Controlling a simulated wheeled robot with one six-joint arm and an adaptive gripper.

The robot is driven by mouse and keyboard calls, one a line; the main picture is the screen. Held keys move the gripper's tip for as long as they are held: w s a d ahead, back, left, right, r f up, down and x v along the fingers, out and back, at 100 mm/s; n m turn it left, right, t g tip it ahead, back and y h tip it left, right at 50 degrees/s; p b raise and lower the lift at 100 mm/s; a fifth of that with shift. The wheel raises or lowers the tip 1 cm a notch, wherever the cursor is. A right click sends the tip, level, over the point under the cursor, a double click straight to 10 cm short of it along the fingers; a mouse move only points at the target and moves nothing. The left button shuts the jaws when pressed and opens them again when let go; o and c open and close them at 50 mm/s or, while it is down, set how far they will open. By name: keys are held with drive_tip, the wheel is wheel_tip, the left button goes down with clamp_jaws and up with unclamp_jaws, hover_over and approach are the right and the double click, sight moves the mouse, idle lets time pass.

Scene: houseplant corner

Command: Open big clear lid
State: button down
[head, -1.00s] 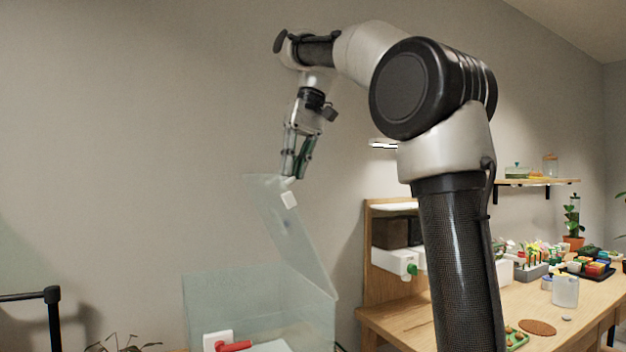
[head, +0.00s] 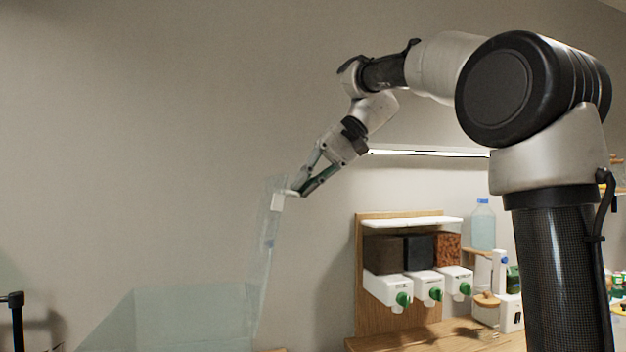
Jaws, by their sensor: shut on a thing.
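The big clear lid (head: 264,245) stands nearly upright on the right side of a clear box (head: 190,310) at the lower left of the head view. A small white handle (head: 277,202) sits near the lid's top edge. My gripper (head: 297,190) reaches down from the upper right and is shut on the handle at the top of the lid. The fingertips partly cover the handle. The lower part of the box is cut off by the frame.
A wooden stand (head: 364,280) with dark and brown filled dispensers and green knobs is right of the lid, on a wooden table (head: 450,338). A clear bottle (head: 482,225) stands farther right. A black rail (head: 15,300) is at the far left. The wall area above the box is clear.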

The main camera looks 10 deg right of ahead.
wheel_tip(320, 180, down, 2)
drive_tip(key=shift+s+f+g, duration=0.1)
drive_tip(key=shift+g, duration=0.2)
drive_tip(key=c, duration=1.1)
unclamp_jaws()
drive_tip(key=shift+a, duration=0.35)
drive_tip(key=shift+d, duration=0.15)
drive_tip(key=shift+c, duration=0.5)
drive_tip(key=shift+w+d+r, duration=0.2)
drive_tip(key=shift+r, duration=0.05)
drive_tip(key=shift+c, duration=0.7)
drive_tip(key=v, duration=0.7)
drive_tip(key=shift+s+a+r, duration=0.1)
drive_tip(key=shift+a+r, duration=0.05)
drive_tip(key=shift+r, duration=0.05)
drive_tip(key=shift+c, duration=0.9)
